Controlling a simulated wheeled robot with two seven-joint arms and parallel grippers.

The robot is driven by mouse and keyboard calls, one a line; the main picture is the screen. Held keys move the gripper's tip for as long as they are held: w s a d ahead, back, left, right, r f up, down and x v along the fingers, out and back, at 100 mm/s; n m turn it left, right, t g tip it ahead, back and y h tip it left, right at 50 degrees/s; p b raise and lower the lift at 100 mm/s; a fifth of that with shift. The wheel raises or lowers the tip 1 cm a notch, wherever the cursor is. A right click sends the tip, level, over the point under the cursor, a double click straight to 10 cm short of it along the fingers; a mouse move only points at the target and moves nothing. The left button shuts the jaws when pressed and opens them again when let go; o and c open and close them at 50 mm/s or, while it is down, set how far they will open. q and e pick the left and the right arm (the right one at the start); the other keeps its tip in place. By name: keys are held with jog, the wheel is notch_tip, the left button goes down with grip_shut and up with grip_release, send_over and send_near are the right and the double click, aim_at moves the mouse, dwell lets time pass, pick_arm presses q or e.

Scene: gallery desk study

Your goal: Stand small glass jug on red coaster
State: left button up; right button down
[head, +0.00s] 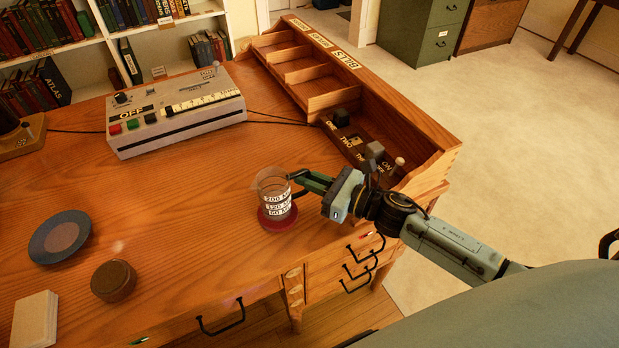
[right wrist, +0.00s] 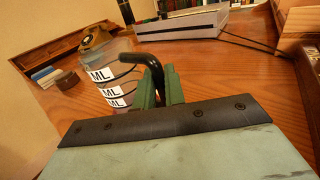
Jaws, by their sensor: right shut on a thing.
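The small glass jug (head: 272,196) is clear, with white measure labels and a black handle. In the head view it is upright over the red coaster (head: 279,222), near the desk's front edge. It looks to be on the coaster or just above it; I cannot tell which. My right gripper (head: 302,181) comes in from the right and is shut on the jug's handle. In the right wrist view the jug (right wrist: 112,85) is in front of the green fingers (right wrist: 160,90), with the black handle between them. The coaster is hidden there. My left gripper is not in view.
A grey control box (head: 175,108) stands at the back. A wooden organiser (head: 385,115) with switches runs along the right edge. A dark blue plate-like disc (head: 60,238), a brown round tin (head: 113,280) and a white block (head: 35,320) lie at left. The desk between is clear.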

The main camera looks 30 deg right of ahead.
jog(key=shift+d+f+b, duration=0.15)
jog(key=shift+f+b, duration=0.15)
jog(key=shift+f, duration=0.05)
jog(key=c, duration=1.4)
grip_release()
jog(key=shift+f, duration=0.1)
jog(key=shift+s+d, duration=0.1)
